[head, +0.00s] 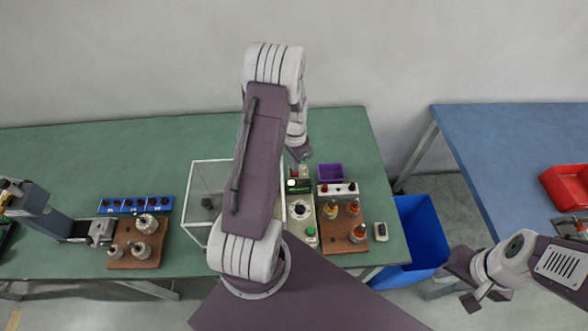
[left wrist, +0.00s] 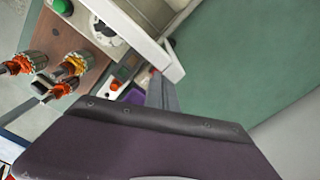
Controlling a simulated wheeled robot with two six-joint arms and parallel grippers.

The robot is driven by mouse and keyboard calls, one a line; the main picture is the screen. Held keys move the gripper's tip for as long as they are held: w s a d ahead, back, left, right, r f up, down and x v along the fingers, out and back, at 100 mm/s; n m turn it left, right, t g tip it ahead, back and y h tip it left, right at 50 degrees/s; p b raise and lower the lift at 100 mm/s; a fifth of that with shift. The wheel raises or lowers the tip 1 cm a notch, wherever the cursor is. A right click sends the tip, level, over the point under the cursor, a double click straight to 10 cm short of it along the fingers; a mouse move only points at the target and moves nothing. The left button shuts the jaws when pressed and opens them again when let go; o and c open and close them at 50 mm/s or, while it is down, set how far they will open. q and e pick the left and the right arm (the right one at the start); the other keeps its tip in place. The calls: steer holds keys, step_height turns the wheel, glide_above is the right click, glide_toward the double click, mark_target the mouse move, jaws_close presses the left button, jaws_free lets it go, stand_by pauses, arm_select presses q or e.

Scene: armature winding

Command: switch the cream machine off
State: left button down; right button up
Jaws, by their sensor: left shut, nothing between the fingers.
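The cream machine (head: 299,224) stands on the green bench, with a round dial, a green button (head: 311,232) and a small dark green display (head: 300,187). My left arm folds over its left side in the head view. My left gripper (head: 305,155) is shut and empty behind the machine's far end. The left wrist view shows the machine's cream body (left wrist: 140,22), the green button (left wrist: 62,6) and the grey fingers (left wrist: 162,92) near a small red part (left wrist: 152,72). I cannot tell whether they touch it. My right gripper (head: 484,295) hangs away from the bench at the lower right.
A clear box (head: 190,165) stands left of the machine. A purple bin (head: 330,173), a switch strip (head: 338,189) and a brown board with wound armatures (head: 343,243) lie to its right. A blue bin (head: 424,230) stands on the floor between the green bench and blue table (head: 500,140).

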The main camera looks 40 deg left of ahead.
arm_select(q)
steer(key=shift+f+b, duration=0.55)
steer(key=shift+f, duration=0.2)
stand_by(0.3)
step_height(320, 180, up, 7)
steer(key=p, duration=0.6)
stand_by(0.4)
